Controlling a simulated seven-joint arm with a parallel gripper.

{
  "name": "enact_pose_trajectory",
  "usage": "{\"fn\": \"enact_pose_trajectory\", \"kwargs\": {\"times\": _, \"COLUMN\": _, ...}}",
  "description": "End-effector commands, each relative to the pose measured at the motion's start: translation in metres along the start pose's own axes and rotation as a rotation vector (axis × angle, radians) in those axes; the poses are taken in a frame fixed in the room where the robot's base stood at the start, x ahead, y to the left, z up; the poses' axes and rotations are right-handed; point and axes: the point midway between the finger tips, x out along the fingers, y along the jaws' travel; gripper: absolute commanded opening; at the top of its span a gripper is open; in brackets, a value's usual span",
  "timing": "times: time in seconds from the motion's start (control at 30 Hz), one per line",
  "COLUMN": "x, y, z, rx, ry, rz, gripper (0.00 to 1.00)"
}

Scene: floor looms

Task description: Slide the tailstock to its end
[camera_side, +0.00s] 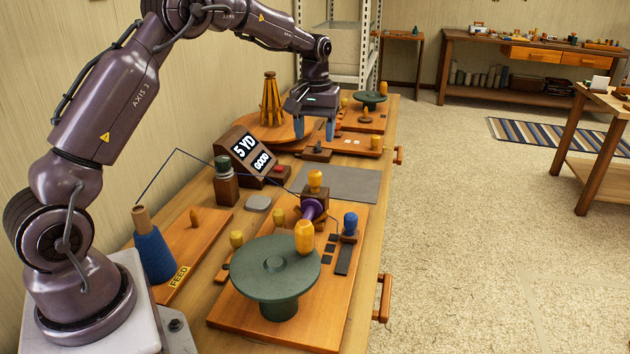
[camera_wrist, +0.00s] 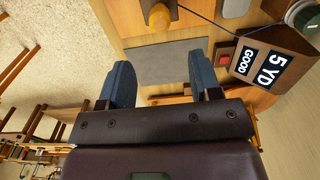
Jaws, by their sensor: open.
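My gripper (camera_side: 315,132) points down over the far half of the bench, jaws apart. In the wrist view its two blue fingers (camera_wrist: 161,84) have nothing visible between them but the grey mat and board edge beyond. In the side view a small dark block with a knob (camera_side: 317,151) is just below the fingertips; whether they touch it is unclear. On the near board, a block with a yellow knob (camera_side: 315,182) stands at the end of a purple spool (camera_side: 313,209). Which part is the tailstock I cannot tell for certain. The yellow knob also shows in the wrist view (camera_wrist: 160,17).
A green wheel (camera_side: 262,265) with a yellow handle and a blue-knobbed slide (camera_side: 349,226) occupy the near board. A display reading 5 YD GOOD (camera_side: 246,153) stands left of the grey mat (camera_side: 345,183), which is bare.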

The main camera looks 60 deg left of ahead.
Motion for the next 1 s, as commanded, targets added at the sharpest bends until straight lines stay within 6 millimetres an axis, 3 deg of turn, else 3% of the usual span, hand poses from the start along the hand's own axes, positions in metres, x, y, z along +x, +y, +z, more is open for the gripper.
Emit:
{"fn": "enact_pose_trajectory", "kwargs": {"times": 0.6, "x": 0.110, "y": 0.000, "z": 0.001, "rx": 0.003, "ry": -0.002, "rz": -0.001, "gripper": 0.58}}
{"fn": "enact_pose_trajectory", "kwargs": {"times": 0.8, "x": 0.124, "y": 0.000, "z": 0.000, "rx": 0.002, "ry": 0.001, "rz": 0.000, "gripper": 0.58}}
{"fn": "enact_pose_trajectory", "kwargs": {"times": 1.0, "x": 0.126, "y": 0.000, "z": 0.000, "rx": 0.003, "ry": 0.002, "rz": 0.001, "gripper": 0.58}}
